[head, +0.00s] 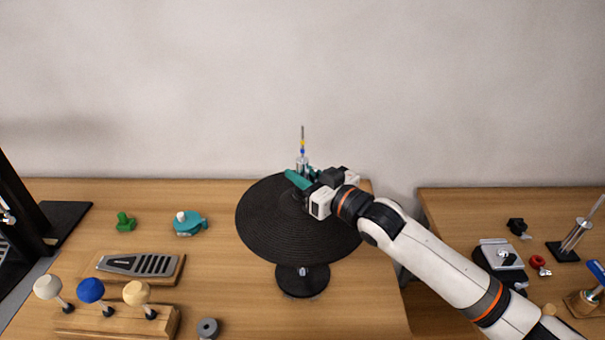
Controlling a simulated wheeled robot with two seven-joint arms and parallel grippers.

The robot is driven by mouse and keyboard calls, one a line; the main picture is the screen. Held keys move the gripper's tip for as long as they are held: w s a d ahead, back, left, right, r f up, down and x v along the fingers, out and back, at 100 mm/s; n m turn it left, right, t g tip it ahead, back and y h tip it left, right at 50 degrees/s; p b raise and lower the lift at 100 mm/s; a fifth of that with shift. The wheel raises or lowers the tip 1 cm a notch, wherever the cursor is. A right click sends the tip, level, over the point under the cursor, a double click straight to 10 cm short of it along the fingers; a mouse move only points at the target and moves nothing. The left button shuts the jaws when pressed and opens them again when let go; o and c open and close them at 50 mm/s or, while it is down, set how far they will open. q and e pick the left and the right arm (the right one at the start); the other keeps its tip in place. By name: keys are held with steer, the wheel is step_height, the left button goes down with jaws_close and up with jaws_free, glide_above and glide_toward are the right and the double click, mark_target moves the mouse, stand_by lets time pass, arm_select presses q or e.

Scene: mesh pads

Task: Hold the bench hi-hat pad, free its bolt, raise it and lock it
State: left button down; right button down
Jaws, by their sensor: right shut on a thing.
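The hi-hat pad (265,229) is a large round black ribbed disc on a stand with a round black base (302,283). A thin upright rod (303,136) with blue and yellow bands rises above its middle, with a silver fitting (302,161) low on it. My right gripper (303,176) reaches in from the right over the pad, its tip against the middle of the pad at the rod. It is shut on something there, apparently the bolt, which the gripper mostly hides. Teal parts show at its tip. My left gripper is out of view.
Left of the pad lie a green piece (125,222), a teal piece with a white knob (189,223), a grey slotted pedal (142,264), a wooden block with round-headed mallets (110,318) and a grey ring (208,328). A gap separates the second table (505,202) at right.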

stand_by(0.7)
steer(key=c, duration=1.1)
jaws_free()
steer(key=shift+o, duration=0.2)
